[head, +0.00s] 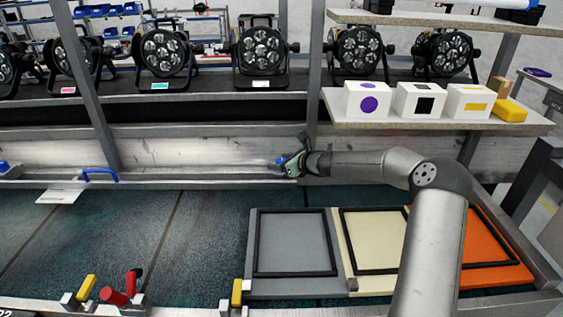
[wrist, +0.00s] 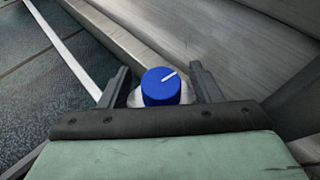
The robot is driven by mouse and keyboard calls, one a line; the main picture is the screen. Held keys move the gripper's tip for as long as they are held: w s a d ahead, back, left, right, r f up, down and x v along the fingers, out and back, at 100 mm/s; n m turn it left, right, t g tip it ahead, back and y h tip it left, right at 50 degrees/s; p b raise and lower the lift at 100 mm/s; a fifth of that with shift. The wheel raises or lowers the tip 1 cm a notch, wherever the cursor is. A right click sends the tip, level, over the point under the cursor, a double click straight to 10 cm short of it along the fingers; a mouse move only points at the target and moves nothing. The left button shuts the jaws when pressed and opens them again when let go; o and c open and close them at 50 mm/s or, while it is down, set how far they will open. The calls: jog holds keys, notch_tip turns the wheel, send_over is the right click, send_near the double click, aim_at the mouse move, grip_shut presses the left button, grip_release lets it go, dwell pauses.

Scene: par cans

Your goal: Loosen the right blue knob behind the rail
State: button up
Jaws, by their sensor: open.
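The right blue knob (wrist: 161,87) shows in the wrist view as a round blue cap with a white pointer line, on a pale base. The line points to the upper right. My gripper (wrist: 160,84) is open, with one dark finger on each side of the knob. I cannot tell whether either finger touches it. In the head view my gripper (head: 290,163) is at the metal rail (head: 230,181), and a bit of the knob (head: 280,161) shows beside it. Another blue knob (head: 4,165) is at the far left edge.
A blue handle (head: 100,173) stands on the rail to the left. Grey, cream and orange trays (head: 290,288) lie in front, below my arm. A shelf with white boxes (head: 415,99) overhangs at the right. Par cans (head: 262,52) line the back. The dark belt at left is mostly clear.

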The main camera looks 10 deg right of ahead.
jog(key=c, duration=1)
jog(key=shift+r+p, duration=0.3)
jog(key=shift+p, duration=0.4)
jog(key=p, duration=0.2)
jog(key=n+g+y+p, duration=0.1)
jog(key=shift+r+p, duration=0.3)
jog(key=shift+p, duration=0.05)
jog(key=shift+w+f+n+g+y+p, duration=0.1)
jog(key=shift+n+g+y+p, duration=0.4)
jog(key=shift+n+p, duration=0.2)
jog(key=shift+f+n+g+y, duration=0.2)
jog(key=shift+n+g+y, duration=0.15)
jog(key=shift+n+g, duration=0.2)
jog(key=shift+f+n+g+y, duration=0.2)
jog(key=shift+n+g+y, duration=0.15)
jog(key=shift+n+g, duration=0.2)
jog(key=o, duration=1)
jog(key=shift+d, duration=0.1)
